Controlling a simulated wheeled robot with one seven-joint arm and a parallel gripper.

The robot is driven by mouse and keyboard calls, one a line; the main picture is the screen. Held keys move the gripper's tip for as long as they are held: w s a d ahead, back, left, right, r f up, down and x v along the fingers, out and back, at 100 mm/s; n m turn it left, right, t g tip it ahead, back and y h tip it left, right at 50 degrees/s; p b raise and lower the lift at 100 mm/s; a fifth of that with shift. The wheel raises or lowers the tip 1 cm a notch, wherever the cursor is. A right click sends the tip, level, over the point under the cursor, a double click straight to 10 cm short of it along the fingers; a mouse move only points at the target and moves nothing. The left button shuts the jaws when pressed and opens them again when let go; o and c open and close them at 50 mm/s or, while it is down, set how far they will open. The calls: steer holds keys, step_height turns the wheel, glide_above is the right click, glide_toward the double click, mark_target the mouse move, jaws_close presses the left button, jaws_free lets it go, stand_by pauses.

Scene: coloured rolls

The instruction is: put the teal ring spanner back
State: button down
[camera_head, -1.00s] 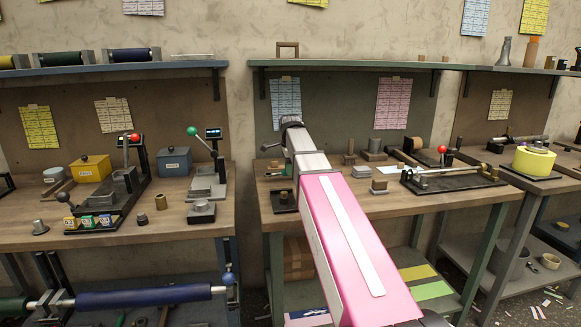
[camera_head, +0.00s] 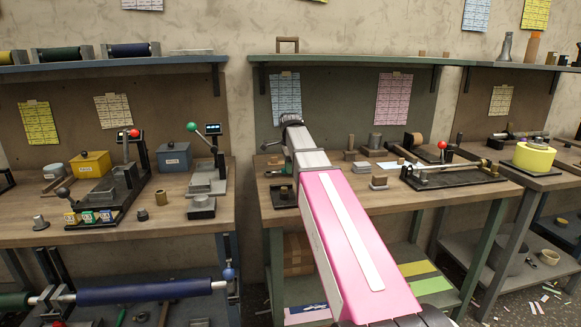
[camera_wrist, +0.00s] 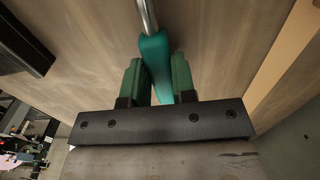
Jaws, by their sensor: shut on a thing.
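The teal ring spanner shows in the wrist view as a teal handle (camera_wrist: 156,62) with a bright metal shaft (camera_wrist: 147,15) running up out of the frame. My gripper (camera_wrist: 159,80) has its two green fingers closed on either side of the teal handle, above a wooden surface. The ring end of the spanner is out of the wrist view. In the head view my pink and grey arm reaches to the middle bench and hides the gripper. I cannot make out the spanner for certain there.
The middle bench (camera_head: 420,203) holds a black clamp fixture with a red knob (camera_head: 442,145) and several small blocks. A green shelf (camera_head: 350,60) runs above it. The left bench (camera_head: 120,235) carries a yellow box (camera_head: 90,164) and lever devices. A yellow roll (camera_head: 534,157) stands at the right.

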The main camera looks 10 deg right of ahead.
steer(key=shift+f, duration=0.6)
steer(key=shift+c, duration=1.9)
jaws_free()
steer(key=shift+r, duration=0.2)
steer(key=shift+r, duration=2.8)
